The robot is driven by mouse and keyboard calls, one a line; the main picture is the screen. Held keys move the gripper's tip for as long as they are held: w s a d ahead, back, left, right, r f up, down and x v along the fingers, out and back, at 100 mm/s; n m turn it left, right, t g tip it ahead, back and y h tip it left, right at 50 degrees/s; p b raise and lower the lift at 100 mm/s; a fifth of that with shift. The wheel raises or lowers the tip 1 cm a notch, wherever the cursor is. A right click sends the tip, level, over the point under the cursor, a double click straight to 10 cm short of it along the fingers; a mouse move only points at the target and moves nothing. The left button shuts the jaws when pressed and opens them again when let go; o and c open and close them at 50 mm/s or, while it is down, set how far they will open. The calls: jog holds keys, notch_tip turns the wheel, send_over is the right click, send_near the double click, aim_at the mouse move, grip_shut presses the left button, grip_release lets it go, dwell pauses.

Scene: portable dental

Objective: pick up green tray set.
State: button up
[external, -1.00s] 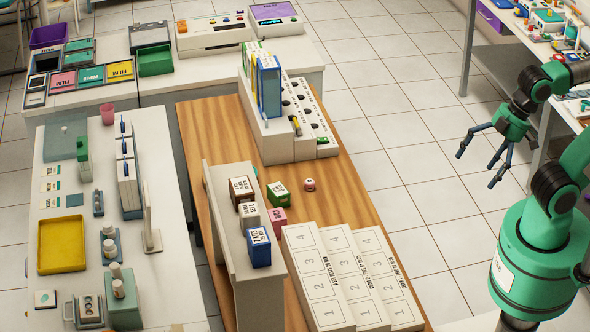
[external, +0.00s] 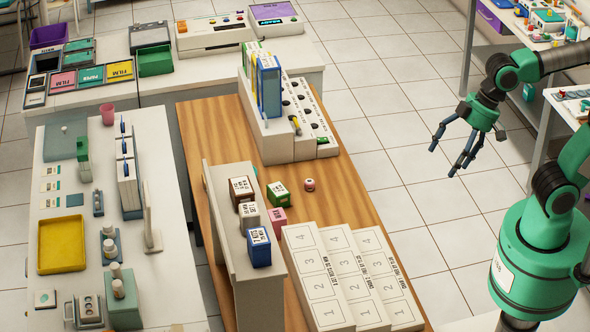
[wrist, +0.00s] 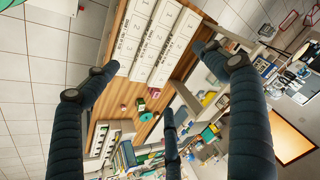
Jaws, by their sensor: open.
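A green open tray (external: 155,61) sits at the back left on the white counter, beside film trays. A small green box with a white label (external: 278,193) stands on the wooden table; it also seems to show in the wrist view (wrist: 146,117). I cannot tell which of these is the green tray set. My gripper (external: 462,150) is open and empty, with its fingers spread. It hangs over the tiled floor, right of the wooden table and well apart from both green things. In the wrist view my gripper (wrist: 160,92) has nothing between its fingers.
The wooden table (external: 362,192) carries a white rack with upright folders (external: 268,85), a small shelf with brown, white, pink and blue boxes, and numbered white panels (external: 318,275). A white bench (external: 65,300) with a yellow tray (external: 61,245) stands left. Floor between table and base is clear.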

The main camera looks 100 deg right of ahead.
jog(key=w+d+f+m, duration=0.1)
jog(key=w+d+m, duration=0.8)
jog(key=w, duration=0.6)
jog(key=w+d+f+m+g, duration=0.1)
jog(key=w+d+f+m, duration=0.3)
jog(key=d, duration=0.4)
jog(key=w+d+f+m, duration=0.2)
jog(key=w+d+f, duration=0.2)
jog(key=w+d, duration=0.35)
jog(key=w+d+f+m, duration=0.1)
jog(key=d+f+m, duration=0.6)
jog(key=d+f, duration=0.5)
jog(key=w+d+f+m+y, duration=0.1)
jog(key=d+f+m, duration=0.5)
jog(key=d+f, duration=0.7)
jog(key=d, duration=0.6)
jog(key=shift+w+d+f+m, duration=0.25)
jog(key=shift+w+d+m, duration=0.1)
jog(key=shift+d+m, duration=0.05)
jog(key=b, duration=0.1)
send_near(279, 188)
jog(key=shift+x, duration=2.45)
jog(key=shift+b+x, duration=0.8)
jog(key=shift+x, duration=1.8)
